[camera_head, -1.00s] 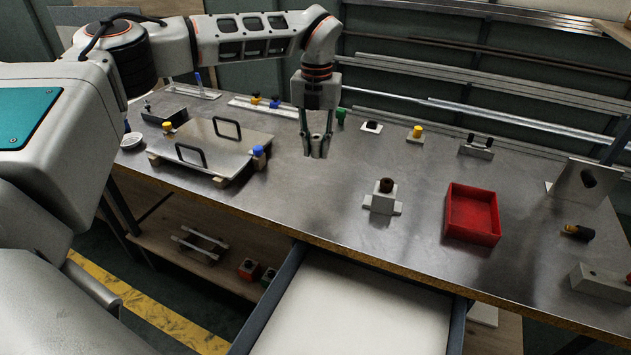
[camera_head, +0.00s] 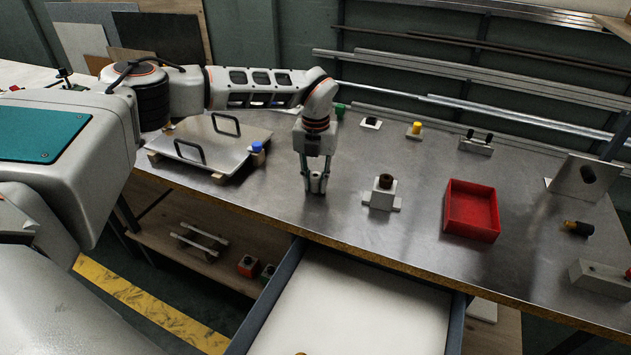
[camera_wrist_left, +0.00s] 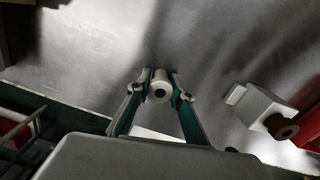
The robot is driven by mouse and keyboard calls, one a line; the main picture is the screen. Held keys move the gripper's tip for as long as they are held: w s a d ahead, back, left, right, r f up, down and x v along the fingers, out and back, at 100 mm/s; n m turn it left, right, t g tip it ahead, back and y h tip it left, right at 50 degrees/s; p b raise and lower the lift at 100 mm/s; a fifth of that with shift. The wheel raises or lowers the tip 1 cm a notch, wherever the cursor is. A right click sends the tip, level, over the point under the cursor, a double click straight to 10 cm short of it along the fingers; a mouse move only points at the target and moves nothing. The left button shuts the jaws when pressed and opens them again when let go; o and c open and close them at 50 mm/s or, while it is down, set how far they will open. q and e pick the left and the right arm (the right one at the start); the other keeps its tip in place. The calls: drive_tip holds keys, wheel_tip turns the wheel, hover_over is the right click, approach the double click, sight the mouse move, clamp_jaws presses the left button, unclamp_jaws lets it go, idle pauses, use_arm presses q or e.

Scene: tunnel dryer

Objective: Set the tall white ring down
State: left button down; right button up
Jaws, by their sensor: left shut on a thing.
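The tall white ring (camera_wrist_left: 159,88) is a pale cylinder with a dark hole in its top, seen between my fingertips in the left wrist view. In the head view the ring (camera_head: 316,182) is small and partly covered by the fingers. My left gripper (camera_head: 315,186) is shut on it, with a finger on each side; the gripper also shows in the left wrist view (camera_wrist_left: 160,93). The ring is upright, low over the metal bench top (camera_head: 345,225) or touching it; I cannot tell which. My right gripper is not in view.
A grey block with a dark ring on top (camera_head: 382,192) stands just right of my gripper. A red tray (camera_head: 471,211) lies further right. A metal plate with two black handles (camera_head: 210,148) lies to the left. An open drawer (camera_head: 350,305) juts out below the bench edge.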

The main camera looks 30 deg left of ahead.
sight(316, 176)
use_arm(q)
drive_tip(key=shift+f, duration=0.1)
drive_tip(key=c, duration=1.8)
unclamp_jaws()
wheel_tip(316, 176, up, 12)
drive_tip(key=shift+r, duration=0.2)
drive_tip(key=shift+f, duration=0.1)
